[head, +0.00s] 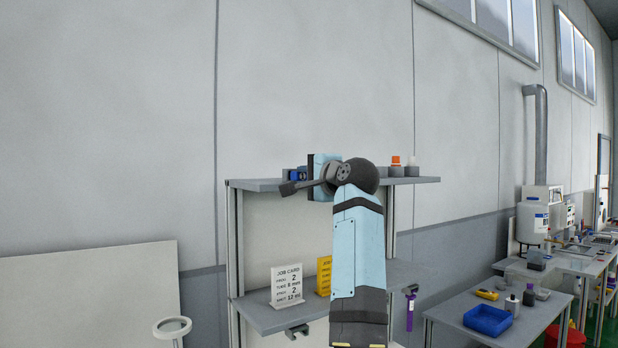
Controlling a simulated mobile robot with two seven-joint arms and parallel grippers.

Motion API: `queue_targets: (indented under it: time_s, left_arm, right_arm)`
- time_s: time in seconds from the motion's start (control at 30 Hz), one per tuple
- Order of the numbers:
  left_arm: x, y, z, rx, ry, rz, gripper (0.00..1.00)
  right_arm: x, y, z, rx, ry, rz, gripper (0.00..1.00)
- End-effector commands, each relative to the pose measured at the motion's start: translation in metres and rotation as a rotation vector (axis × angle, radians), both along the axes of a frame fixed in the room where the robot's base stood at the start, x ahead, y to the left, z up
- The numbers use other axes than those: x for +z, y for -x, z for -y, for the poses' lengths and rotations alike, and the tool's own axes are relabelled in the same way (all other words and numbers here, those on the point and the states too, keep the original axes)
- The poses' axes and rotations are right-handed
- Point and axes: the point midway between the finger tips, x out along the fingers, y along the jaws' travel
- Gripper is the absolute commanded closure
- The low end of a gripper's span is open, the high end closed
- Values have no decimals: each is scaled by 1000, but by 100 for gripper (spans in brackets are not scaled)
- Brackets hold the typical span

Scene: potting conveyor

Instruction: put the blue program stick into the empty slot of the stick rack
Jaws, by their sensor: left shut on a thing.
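My left gripper (289,188) is at the left end of the top shelf, at about shelf height, with my arm rising in front of the shelves. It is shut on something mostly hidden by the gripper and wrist. A small dark-blue piece (297,174) shows just above the fingers and looks like part of the blue program stick. I cannot make out the stick rack or its empty slot; my wrist and forearm cover the middle of the top shelf. My right gripper is not in view.
The grey top shelf (259,184) holds an orange-capped bottle (396,167) and a grey one (412,170) at its right. The lower shelf (262,314) holds a white job card (286,284) and a yellow card (324,276). A purple-handled item (410,311) hangs at right.

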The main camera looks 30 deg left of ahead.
Motion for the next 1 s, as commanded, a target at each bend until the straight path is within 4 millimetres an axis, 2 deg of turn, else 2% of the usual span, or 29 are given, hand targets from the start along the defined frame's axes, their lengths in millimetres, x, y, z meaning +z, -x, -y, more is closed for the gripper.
queue_targets:
  time_s: [0.2, 0.23, 0.33, 0.37, 0.73, 0.87, 1.0]
  left_arm:
    - [1, -2, -5, 0, -1, 2, 100]
    - [1, -2, -5, 0, -1, 2, 75]
    - [1, -2, -5, 0, -1, 2, 52]
    - [1, -2, -5, 0, -1, 2, 48]
    - [-1, 0, 1, -1, -1, 1, 48]
    - [-2, 8, 20, -3, 1, 2, 48]
    - [-3, 20, 51, -4, 0, 3, 48]
  right_arm:
    - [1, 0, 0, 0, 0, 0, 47]
    - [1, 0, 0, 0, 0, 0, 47]
    - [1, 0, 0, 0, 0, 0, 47]
    - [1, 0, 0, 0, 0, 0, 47]
    - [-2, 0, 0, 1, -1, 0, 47]
    - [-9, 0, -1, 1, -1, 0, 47]
    - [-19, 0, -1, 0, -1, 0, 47]
